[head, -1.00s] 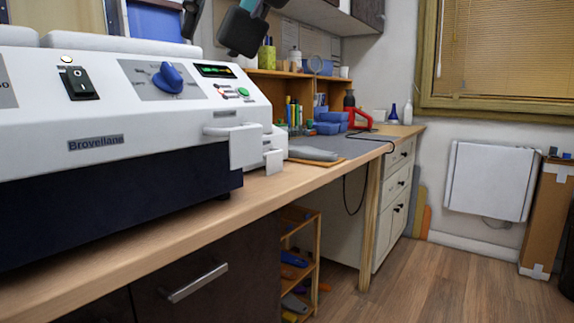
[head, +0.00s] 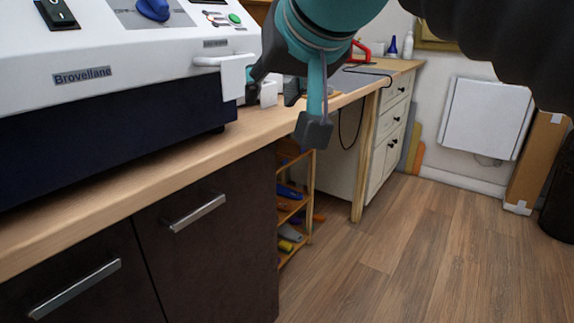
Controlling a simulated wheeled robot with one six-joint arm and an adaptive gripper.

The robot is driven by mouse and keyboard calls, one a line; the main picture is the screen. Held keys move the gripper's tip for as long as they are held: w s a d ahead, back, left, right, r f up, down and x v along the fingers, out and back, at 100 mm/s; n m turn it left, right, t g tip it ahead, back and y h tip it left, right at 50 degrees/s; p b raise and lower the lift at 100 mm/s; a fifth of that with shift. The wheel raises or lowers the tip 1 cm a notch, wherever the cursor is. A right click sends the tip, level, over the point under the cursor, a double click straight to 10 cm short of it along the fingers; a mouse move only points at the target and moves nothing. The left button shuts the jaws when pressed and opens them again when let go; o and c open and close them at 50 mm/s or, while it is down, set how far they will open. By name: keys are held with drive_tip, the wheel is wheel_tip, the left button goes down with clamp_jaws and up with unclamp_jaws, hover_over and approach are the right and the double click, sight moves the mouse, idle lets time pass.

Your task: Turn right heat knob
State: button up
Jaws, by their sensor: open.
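The white machine (head: 130,50) labelled Brovellane stands on the wooden counter at left. Its blue heat knob (head: 153,9) sits on a grey dial plate at the top edge, partly cut off by the frame. My gripper (head: 275,92) hangs at the right end of the machine, beside the white handle, well to the right of the knob and lower in the picture. Its dark fingers are apart and nothing shows between them. They partly overlap the counter items behind.
A black rocker switch (head: 55,12) and a green button (head: 235,18) flank the knob. A white handle (head: 225,70) juts from the machine's right front. The wooden counter edge (head: 140,155) runs below. The floor (head: 420,240) at right is clear.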

drive_tip(key=s+d+f+g+h, duration=0.1)
drive_tip(key=d+f, duration=0.5)
drive_tip(key=f, duration=0.6)
drive_tip(key=shift+f+g+h+p, duration=0.3)
drive_tip(key=shift+f+h+p, duration=0.05)
drive_tip(key=shift+h+p, duration=0.1)
drive_tip(key=shift+d, duration=0.1)
